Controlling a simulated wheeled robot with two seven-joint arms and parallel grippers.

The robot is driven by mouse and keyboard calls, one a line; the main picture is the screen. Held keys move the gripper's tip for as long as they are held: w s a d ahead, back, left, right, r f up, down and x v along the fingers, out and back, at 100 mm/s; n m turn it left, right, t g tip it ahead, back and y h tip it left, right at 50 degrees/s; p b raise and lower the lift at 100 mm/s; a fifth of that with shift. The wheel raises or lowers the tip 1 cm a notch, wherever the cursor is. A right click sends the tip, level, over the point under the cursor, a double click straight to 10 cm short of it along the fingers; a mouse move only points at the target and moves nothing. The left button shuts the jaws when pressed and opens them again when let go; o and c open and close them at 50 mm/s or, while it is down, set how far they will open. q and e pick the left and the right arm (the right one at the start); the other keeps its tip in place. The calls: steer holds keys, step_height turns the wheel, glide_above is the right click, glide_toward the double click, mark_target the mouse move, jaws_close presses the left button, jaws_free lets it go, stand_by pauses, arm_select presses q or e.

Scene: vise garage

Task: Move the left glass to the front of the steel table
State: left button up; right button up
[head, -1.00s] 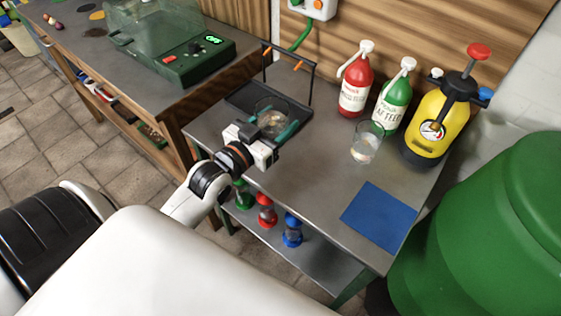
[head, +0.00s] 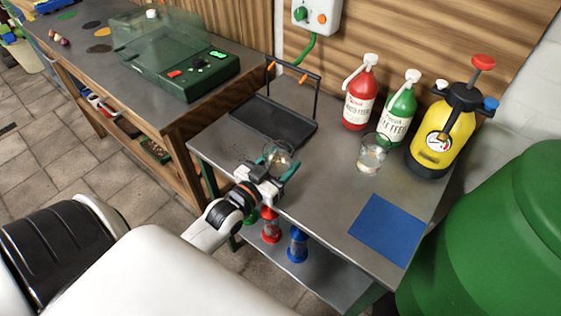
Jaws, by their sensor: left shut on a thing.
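The left glass (head: 278,150) is clear, with something pale and brownish inside. My left gripper (head: 273,166) is shut on it, its fingers on either side, near the left front part of the steel table (head: 325,190). I cannot tell whether the glass's base touches the table. A second clear glass (head: 372,155) with pale contents stands to the right, in front of the green bottle. My right gripper is not in view.
A dark tray with a handle (head: 272,122) is behind the held glass. A red bottle (head: 358,100), a green bottle (head: 399,112) and a yellow sprayer (head: 437,138) stand at the back right. A blue mat (head: 388,228) lies at the front right. The table's middle is clear.

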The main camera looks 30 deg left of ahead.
arm_select(q)
steer(key=shift+r, duration=0.1)
steer(key=o, duration=0.9)
steer(key=shift+f, duration=0.2)
steer(key=o, duration=0.3)
steer(key=shift+o, duration=0.2)
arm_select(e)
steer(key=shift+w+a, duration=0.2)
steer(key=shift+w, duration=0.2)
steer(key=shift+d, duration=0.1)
arm_select(q)
steer(key=shift+r, duration=0.2)
steer(key=shift+s+f, duration=0.1)
steer(key=shift+s, duration=0.3)
steer(key=s, duration=1.1)
steer(key=shift+s+a+b, duration=0.15)
steer(key=shift+a+b, duration=0.25)
steer(key=shift+a, duration=0.05)
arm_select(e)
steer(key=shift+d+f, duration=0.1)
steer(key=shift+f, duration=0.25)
